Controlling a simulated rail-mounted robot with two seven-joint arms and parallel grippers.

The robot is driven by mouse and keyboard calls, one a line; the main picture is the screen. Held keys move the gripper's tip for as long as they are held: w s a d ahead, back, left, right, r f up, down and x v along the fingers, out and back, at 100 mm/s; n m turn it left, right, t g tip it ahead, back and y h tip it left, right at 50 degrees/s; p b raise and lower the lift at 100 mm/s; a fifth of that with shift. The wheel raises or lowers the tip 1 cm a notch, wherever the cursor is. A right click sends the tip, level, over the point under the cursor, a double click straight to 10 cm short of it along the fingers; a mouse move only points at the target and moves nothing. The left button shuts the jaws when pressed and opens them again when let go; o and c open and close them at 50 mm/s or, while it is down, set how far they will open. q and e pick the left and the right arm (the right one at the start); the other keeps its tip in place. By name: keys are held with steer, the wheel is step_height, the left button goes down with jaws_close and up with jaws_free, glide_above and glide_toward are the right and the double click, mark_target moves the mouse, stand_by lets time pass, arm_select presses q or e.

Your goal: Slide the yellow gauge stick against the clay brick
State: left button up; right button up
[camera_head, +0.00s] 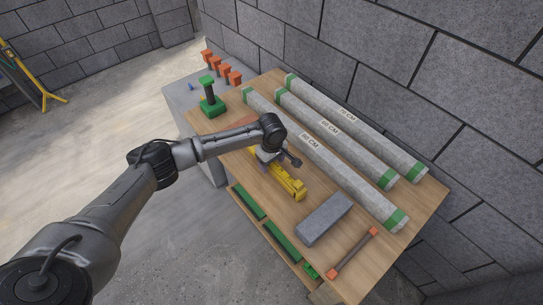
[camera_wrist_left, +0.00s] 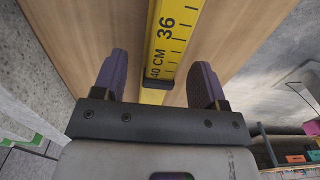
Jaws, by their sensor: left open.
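The yellow gauge stick (camera_head: 291,184) lies on the wooden table near its middle. It also shows in the left wrist view (camera_wrist_left: 171,42), with black marks and the label "40 CM". My left gripper (camera_wrist_left: 160,78) is open, with one dark purple finger on each side of the stick and visible gaps. In the head view my left gripper (camera_head: 268,158) is at the far part of the stick, partly hidden by its own arm. A reddish-brown piece (camera_head: 246,121), probably the clay brick, lies behind my left arm, mostly hidden. I cannot tell whether the stick touches it.
Three long grey tubes with green ends (camera_head: 345,172) lie along the wall side. A grey block (camera_head: 324,217) and an orange-ended bar (camera_head: 353,254) lie at the near right. Green strips (camera_head: 282,242) line the front edge. A green stand (camera_head: 211,101) is at the far left.

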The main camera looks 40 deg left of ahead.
arm_select(q)
steer(key=shift+f, duration=1.05)
steer(key=shift+c, duration=0.3)
steer(key=c, duration=1.1)
steer(key=shift+a, duration=0.3)
steer(key=shift+c, duration=0.2)
steer(key=shift+w+a, duration=0.1)
steer(key=shift+a, duration=0.3)
steer(key=o, duration=1.2)
